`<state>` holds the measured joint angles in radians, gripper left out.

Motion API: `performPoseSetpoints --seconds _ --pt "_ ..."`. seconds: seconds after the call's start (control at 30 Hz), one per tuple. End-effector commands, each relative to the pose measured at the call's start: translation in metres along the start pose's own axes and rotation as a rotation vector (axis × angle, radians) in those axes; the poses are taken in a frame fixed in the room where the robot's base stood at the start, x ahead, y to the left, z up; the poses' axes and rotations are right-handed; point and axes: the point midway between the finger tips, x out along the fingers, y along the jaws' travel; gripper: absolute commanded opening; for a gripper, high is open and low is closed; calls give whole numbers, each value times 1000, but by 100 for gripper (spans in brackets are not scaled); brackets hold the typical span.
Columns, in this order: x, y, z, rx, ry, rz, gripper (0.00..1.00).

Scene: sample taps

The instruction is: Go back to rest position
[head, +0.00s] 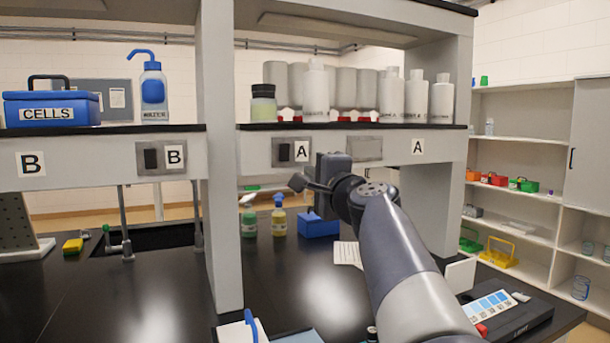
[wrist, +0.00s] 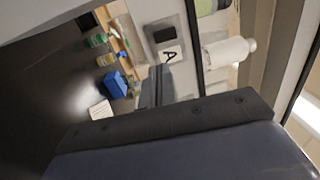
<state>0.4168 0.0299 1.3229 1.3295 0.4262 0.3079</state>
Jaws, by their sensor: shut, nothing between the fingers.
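My gripper (head: 297,182) is raised above the black bench, just in front of the shelf front with the switch panel marked A (head: 292,152). Its fingers are together and hold nothing. My arm reaches up to it from the lower right in the head view. In the wrist view the gripper (wrist: 160,80) points at the panel, and the A label shows close to the fingertips. I cannot tell whether the fingers touch the panel.
A shelf above carries white bottles (head: 317,92), a blue CELLS box (head: 52,107) and a wash bottle (head: 152,90). A white post (head: 220,160) stands left of my gripper.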

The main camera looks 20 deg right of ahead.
Motion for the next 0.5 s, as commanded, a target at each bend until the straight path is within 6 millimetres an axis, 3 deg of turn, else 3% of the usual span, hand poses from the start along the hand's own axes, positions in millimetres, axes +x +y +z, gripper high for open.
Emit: performPoseSetpoints --seconds 0.17,0.5 --pt "-11 1 0 0 0 0 0" --pt "-12 0 0 1 0 1 0"
